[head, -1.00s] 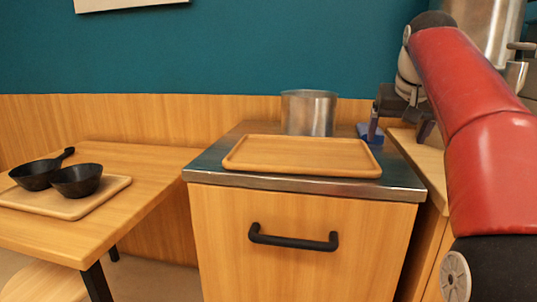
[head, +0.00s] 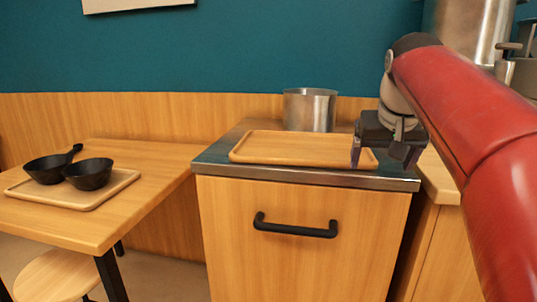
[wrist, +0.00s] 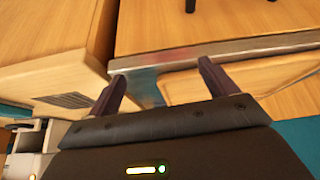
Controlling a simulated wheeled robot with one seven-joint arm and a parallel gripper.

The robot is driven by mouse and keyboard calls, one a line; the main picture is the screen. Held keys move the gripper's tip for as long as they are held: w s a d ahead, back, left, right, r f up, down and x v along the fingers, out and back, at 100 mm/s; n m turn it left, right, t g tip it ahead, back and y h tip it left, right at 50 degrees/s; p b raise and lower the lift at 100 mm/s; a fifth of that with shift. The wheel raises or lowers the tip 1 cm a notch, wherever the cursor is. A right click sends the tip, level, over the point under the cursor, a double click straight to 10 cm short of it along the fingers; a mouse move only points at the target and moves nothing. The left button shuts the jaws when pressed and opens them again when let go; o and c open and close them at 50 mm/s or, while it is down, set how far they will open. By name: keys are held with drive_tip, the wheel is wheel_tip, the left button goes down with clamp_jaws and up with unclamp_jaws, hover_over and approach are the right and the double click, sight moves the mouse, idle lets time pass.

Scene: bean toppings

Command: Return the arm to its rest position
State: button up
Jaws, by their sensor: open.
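My gripper (head: 382,160) is at the end of my red arm on the right of the head view. It hangs in front of the right end of the cabinet's metal top, with its fingers pointing down. In the wrist view my gripper (wrist: 162,82) shows two dark fingers spread apart with nothing between them. The metal edge of the cabinet top (wrist: 240,48) runs behind the fingertips. My arm hides part of the counter on the right.
A wooden tray (head: 290,148) and a metal pot (head: 309,110) are on the cabinet top. On the left table (head: 150,165), a tray (head: 95,199) holds a black pan (head: 45,170) and a black bowl (head: 88,175). A stool (head: 55,275) stands below.

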drive_tip(key=s+a+f, duration=0.3)
drive_tip(key=s+f, duration=0.7)
drive_tip(key=f, duration=0.2)
drive_tip(key=s+a+f+n+y, duration=0.1)
drive_tip(key=s+a+f, duration=0.2)
drive_tip(key=s+f, duration=0.8)
drive_tip(key=shift+s+a+f+n, duration=0.2)
drive_tip(key=shift+f+n, duration=0.1)
drive_tip(key=shift+f, duration=0.05)
